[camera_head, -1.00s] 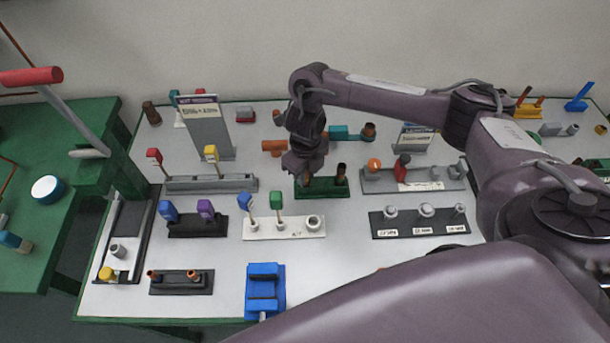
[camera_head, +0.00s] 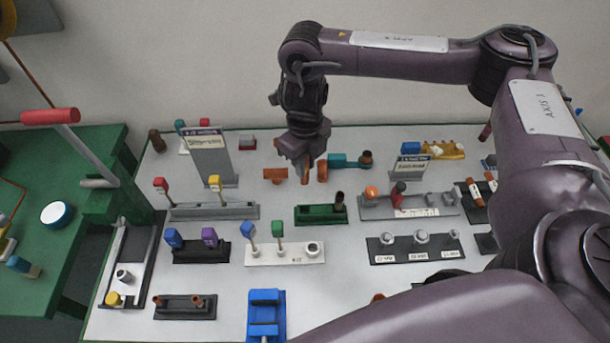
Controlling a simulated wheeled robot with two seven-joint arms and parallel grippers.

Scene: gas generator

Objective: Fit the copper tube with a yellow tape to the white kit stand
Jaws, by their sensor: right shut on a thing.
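My right gripper (camera_head: 304,164) is in the upper middle, above and behind the green stand (camera_head: 312,216). It is shut on a copper-brown tube (camera_head: 305,176), whose lower end shows below the fingers. No yellow tape can be made out on it at this size. The green stand holds one dark tube (camera_head: 339,200) at its right end; its left end is bare. The white kit stand (camera_head: 290,256) lies nearer the front, with a blue-headed piece (camera_head: 249,230), a green-headed piece (camera_head: 278,230) and a pale round fitting (camera_head: 313,248). My left gripper is not in view.
Copper fittings (camera_head: 275,175) and a teal part (camera_head: 345,160) lie close around the gripper. A grey stand (camera_head: 213,211) is left of the green stand, a black stand (camera_head: 412,250) right of the white one. A blue holder (camera_head: 265,315) is in front.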

